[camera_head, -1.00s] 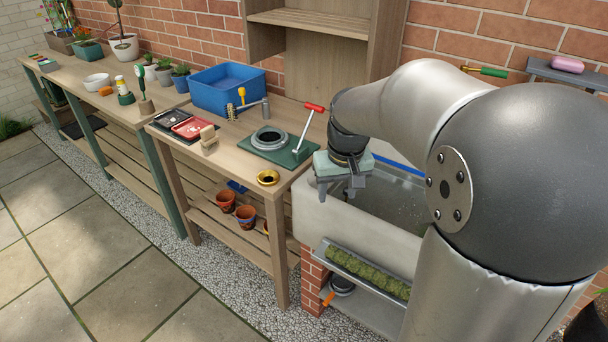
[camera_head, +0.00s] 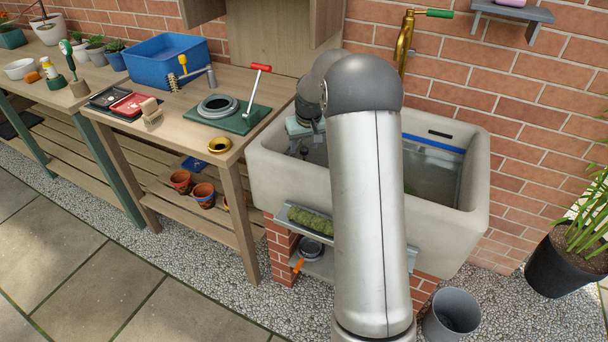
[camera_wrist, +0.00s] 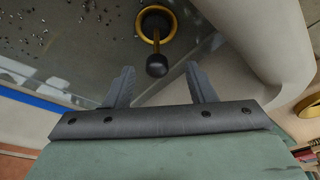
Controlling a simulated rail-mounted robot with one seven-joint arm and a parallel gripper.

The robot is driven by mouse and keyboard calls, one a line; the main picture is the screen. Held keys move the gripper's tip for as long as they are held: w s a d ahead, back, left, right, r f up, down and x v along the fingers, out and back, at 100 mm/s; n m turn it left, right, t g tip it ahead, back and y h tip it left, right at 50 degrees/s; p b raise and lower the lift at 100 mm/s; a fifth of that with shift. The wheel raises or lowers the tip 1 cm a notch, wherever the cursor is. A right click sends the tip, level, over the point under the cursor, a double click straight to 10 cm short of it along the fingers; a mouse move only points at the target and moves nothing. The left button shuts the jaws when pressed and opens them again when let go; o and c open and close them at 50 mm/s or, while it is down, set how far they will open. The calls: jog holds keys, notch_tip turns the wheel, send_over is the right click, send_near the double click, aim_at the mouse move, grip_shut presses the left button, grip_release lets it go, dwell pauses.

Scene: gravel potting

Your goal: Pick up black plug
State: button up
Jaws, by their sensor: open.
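The black plug (camera_wrist: 157,66) sits in the sink floor in the wrist view, with its dark knob toward me and a brass ring (camera_wrist: 144,35) around its base. My gripper (camera_wrist: 160,72) is open and empty, its two grey fingers apart on either side of the knob in the picture. Whether the knob is at fingertip depth I cannot tell. In the head view my gripper (camera_head: 304,150) hangs over the left part of the stone sink (camera_head: 272,182). The plug is hidden there behind the arm and sink wall.
Dark gravel bits (camera_wrist: 45,32) lie scattered on the sink floor. The sink wall (camera_wrist: 240,35) curves close on the right in the wrist view. A brass tap (camera_head: 404,45) stands behind the sink. A wooden bench (camera_head: 190,135) with a brass ring (camera_head: 220,145) adjoins it on the left.

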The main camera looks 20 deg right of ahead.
aim_at(304, 154)
jog(key=shift+x, duration=3.15)
jog(key=shift+w+d, duration=0.15)
jog(key=shift+d, duration=0.05)
jog(key=shift+r, duration=0.1)
grip_shut()
